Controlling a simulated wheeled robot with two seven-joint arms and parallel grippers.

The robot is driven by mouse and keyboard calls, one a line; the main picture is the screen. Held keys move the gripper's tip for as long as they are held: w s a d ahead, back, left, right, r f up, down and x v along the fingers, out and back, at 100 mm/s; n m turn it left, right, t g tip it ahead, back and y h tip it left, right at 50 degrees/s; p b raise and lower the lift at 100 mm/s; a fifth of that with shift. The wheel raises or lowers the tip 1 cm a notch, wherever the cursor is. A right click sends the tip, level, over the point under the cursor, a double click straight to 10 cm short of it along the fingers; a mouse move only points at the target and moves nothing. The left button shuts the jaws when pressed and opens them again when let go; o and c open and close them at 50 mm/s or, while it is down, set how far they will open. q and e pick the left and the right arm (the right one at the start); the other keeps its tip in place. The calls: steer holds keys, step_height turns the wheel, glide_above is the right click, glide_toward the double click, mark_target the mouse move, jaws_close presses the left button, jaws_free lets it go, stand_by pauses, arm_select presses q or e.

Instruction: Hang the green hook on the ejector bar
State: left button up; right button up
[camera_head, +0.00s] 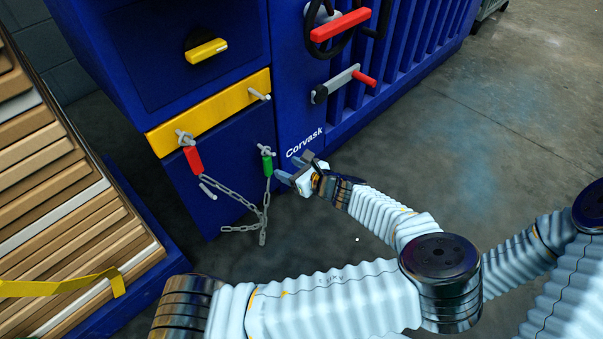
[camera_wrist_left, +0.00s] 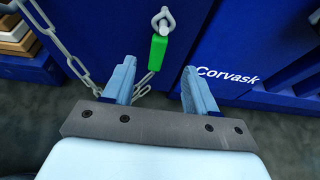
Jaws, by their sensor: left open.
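The green hook (camera_head: 267,163) hangs at the lower right of the blue machine's front, with a grey metal loop above it and a chain below. In the left wrist view the green hook (camera_wrist_left: 158,52) shows just beyond and between the two fingertips. My left gripper (camera_head: 290,169) is open and empty, just right of the green hook; the fingers are not closed around it. The yellow bar (camera_head: 210,115) across the machine, which seems to be the ejector bar, has a bare grey peg (camera_head: 258,94) at its right end. My right gripper is out of view.
A red hook (camera_head: 193,159) hangs by a grey loop at the yellow bar's left end; the chain (camera_head: 235,198) links toward the green hook. A red-handled lever (camera_head: 345,82) sits on the machine above my gripper. Stacked boards (camera_head: 60,210) stand left. The right floor is clear.

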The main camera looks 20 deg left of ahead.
mark_target(269, 161)
arm_select(q)
steer(key=b+x, duration=0.1)
steer(key=x, duration=0.8)
steer(key=shift+a+f, duration=0.15)
steer(key=shift+a, duration=0.1)
jaws_close()
